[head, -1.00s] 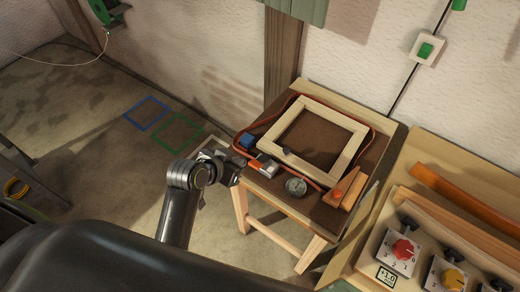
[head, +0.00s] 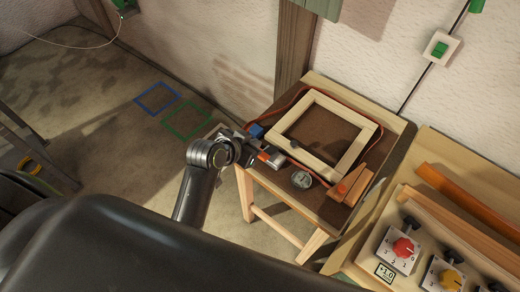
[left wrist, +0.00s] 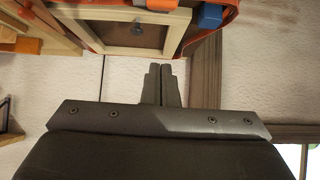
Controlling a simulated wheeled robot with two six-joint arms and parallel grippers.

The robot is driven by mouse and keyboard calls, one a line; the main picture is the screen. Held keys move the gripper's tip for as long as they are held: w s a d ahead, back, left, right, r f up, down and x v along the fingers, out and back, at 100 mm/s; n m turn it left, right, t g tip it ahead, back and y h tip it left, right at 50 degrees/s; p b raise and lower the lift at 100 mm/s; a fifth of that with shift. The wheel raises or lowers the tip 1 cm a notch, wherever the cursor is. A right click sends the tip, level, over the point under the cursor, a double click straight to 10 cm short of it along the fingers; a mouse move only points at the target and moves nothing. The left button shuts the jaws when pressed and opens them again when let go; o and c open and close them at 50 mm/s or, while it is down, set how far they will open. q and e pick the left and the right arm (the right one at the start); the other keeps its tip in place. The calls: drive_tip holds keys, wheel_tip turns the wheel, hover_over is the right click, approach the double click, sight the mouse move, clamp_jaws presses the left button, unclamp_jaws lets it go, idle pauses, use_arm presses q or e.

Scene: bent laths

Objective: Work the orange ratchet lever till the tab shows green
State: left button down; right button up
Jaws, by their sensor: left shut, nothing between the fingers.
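A ratchet with an orange lever (head: 263,156) and a pale metal body (head: 276,161) sits at the near left edge of the small wooden table. An orange-red strap (head: 361,112) runs around a square wooden frame (head: 364,146); the strap also shows in the left wrist view (left wrist: 229,14). I cannot make out the tab or its colour. My left gripper (head: 250,149) is beside the lever, at the table's left edge; contact is unclear. In the left wrist view its fingers (left wrist: 166,84) are shut and empty. My right gripper is not in view.
A blue block (head: 257,131) sits at the frame's left corner. A round gauge (head: 301,179) and an orange-tipped wooden piece (head: 349,186) lie along the near edge. A bench with red (head: 403,247) and yellow knobs stands at right. Floor at left is open.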

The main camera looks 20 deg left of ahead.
use_arm(q)
drive_tip(key=p, duration=0.1)
hover_over(263, 154)
wheel_tip(263, 154, down, 4)
drive_tip(key=shift+r, duration=0.2)
drive_tip(key=f, duration=0.1)
drive_tip(key=s+f+p, duration=0.1)
drive_tip(key=f, duration=0.1)
drive_tip(key=shift+a, duration=0.15)
drive_tip(key=shift+s+a+f, duration=0.1)
drive_tip(key=shift+s+f, duration=0.15)
drive_tip(key=shift+f, duration=0.25)
drive_tip(key=shift+w+f, duration=0.1)
